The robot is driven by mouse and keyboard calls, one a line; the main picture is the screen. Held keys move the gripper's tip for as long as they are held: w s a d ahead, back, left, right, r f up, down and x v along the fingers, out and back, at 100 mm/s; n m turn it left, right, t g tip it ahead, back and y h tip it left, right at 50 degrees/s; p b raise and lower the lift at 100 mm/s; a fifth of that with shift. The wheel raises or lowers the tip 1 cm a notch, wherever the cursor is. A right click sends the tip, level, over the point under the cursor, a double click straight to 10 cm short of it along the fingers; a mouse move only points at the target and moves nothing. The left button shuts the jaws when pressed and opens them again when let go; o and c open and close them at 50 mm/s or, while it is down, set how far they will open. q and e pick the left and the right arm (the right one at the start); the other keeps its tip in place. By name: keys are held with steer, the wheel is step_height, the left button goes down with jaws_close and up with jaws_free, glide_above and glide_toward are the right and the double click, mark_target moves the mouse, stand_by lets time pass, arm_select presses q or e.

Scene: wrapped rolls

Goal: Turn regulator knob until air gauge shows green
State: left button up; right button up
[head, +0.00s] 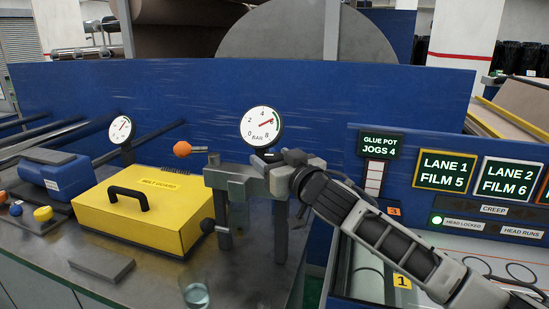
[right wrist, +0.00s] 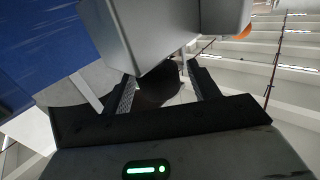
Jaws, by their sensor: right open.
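The air gauge (head: 262,122) marked BAR stands upright on the grey regulator assembly (head: 228,177). Its red needle points up and right, near a green band at the dial's right edge. My right gripper (right wrist: 162,76) is at the assembly's right end in the head view, its fingertips hard to make out there. In the right wrist view the jaws are open, with a dark rounded part (right wrist: 158,90), perhaps the regulator knob, between or behind them. A grey block (right wrist: 165,35) hides part of it. Contact cannot be told. My left gripper is not in view.
A yellow box (head: 140,225) with a black handle stands left of the regulator. An orange ball-ended part (head: 182,149) juts beside it. A glass (head: 195,292) stands at the bench's front edge. A second gauge (head: 121,129) and a blue panel (head: 330,110) are behind.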

steer(key=c, duration=1)
steer(key=shift+o, duration=0.2)
steer(key=shift+s+a+f+m+t+h+b, duration=0.1)
steer(key=shift+a+f+m+t+h+b, duration=0.2)
steer(key=shift+h+b, duration=0.4)
steer(key=shift+d+m+h+b, duration=0.1)
steer(key=shift+m+h+b, duration=0.3)
steer(key=shift+m+b, duration=0.15)
steer(key=shift+r+m+t+h+b, duration=0.15)
steer(key=shift+m+t+h+b, duration=0.45)
steer(key=shift+h, duration=0.3)
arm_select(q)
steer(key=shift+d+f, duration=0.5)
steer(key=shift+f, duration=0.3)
arm_select(e)
steer(key=shift+d+r+h, duration=0.1)
steer(key=shift+d+h, duration=0.05)
steer(key=shift+h, duration=0.15)
steer(key=o, duration=1)
steer(key=shift+c, duration=0.2)
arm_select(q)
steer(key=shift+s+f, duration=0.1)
